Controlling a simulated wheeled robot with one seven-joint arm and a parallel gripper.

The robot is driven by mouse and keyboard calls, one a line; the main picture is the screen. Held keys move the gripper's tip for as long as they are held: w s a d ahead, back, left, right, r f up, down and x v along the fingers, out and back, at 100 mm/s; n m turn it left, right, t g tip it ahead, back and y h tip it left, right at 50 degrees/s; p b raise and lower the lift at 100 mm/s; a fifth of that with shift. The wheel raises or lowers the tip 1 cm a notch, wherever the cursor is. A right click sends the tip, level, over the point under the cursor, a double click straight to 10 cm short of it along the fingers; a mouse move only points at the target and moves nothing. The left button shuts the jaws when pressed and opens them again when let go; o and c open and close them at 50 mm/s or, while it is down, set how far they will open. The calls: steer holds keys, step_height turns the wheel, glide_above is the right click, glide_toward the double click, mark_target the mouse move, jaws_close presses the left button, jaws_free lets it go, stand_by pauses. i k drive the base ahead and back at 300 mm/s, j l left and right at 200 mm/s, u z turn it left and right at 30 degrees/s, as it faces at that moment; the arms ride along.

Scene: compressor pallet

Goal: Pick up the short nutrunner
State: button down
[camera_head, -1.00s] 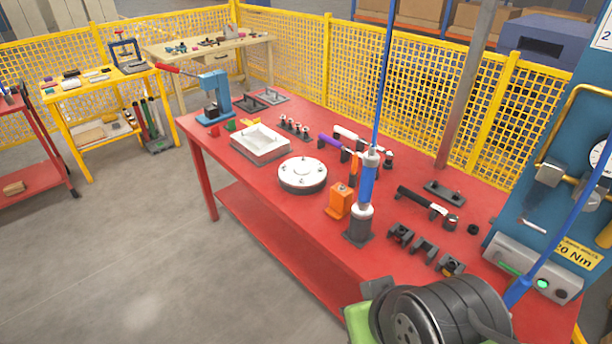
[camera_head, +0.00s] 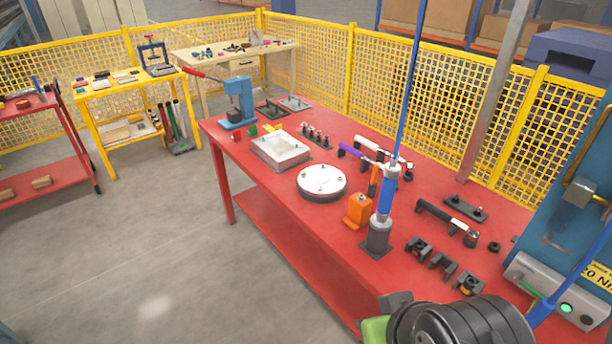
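Several hand tools lie on the red workbench (camera_head: 290,215); I cannot tell for certain which is the short nutrunner. One has a black handle and a silver head (camera_head: 446,220) and lies towards the right. A purple-handled tool (camera_head: 356,153), a white tool (camera_head: 374,146) and an orange tool (camera_head: 373,181) lie close together near the bench's middle, partly behind a blue upright tool. The blue upright tool (camera_head: 386,200) stands in a dark base with a blue line rising from it.
An orange block (camera_head: 358,211), a round white-topped plate (camera_head: 322,182), a white tray (camera_head: 281,160) and a blue press (camera_head: 238,104) stand on the bench. Black clamp blocks (camera_head: 442,264) lie at right. Yellow mesh fencing (camera_head: 395,95) runs behind.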

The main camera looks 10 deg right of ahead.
mark_target(381, 221)
steer(key=i+j+z, duration=0.15)
steer(key=i, duration=0.35)
steer(key=i+j+z, duration=0.2)
steer(key=i, duration=0.35)
steer(key=j, duration=0.15)
